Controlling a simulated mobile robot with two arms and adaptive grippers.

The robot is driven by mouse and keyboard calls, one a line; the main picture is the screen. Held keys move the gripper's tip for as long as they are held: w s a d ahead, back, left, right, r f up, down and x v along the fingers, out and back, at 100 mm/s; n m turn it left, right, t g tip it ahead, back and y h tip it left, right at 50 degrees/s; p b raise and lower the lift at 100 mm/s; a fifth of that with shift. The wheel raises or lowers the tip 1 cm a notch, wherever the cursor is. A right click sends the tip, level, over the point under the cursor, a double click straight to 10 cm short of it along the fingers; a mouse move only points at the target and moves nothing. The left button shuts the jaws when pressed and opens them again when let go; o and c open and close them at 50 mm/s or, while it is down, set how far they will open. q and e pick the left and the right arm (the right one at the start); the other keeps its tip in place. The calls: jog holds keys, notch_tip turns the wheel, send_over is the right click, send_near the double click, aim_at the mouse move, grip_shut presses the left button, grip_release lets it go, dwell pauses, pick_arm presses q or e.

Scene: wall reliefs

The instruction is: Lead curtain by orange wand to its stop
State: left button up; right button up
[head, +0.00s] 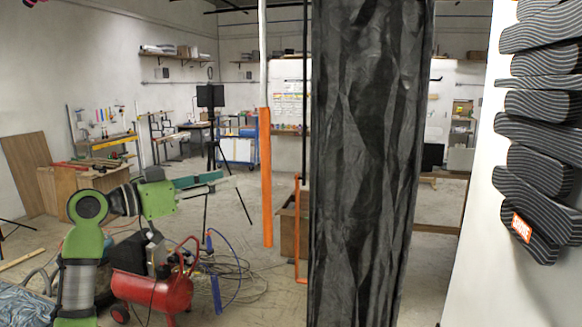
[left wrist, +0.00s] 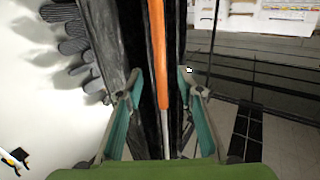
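The orange wand (head: 265,178) hangs upright from a thin pale rod, just left of the dark, crinkled curtain (head: 370,160) in the head view. My left gripper (head: 221,177) is open and empty, left of the wand, with its fingers pointing toward it and a gap visible. In the left wrist view the wand (left wrist: 158,50) and its grey rod (left wrist: 166,130) appear between the spread teal fingers (left wrist: 160,80), touching neither. The curtain (left wrist: 135,35) is close beside the left finger there. My right gripper is not in view.
A thin orange bracket-shaped bar (head: 297,232) hangs between the wand and the curtain. A wavy dark wall relief (head: 545,110) is on the white wall at right. A red compressor (head: 155,290) and loose cables (head: 240,275) lie on the floor below my left arm.

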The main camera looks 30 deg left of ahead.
aim_at(262, 168)
pick_arm(q)
jog(key=p+x, duration=0.3)
jog(key=x, duration=0.3)
jog(key=p+x, duration=0.3)
jog(key=x, duration=0.3)
jog(key=shift+w+d+r+p, duration=0.1)
jog(key=shift+d+r+p, duration=0.05)
jog(key=shift+r+p, duration=0.15)
jog(key=shift+w+d+f, duration=0.15)
jog(key=shift+w+f, duration=0.1)
jog(key=shift+w, duration=0.25)
grip_shut()
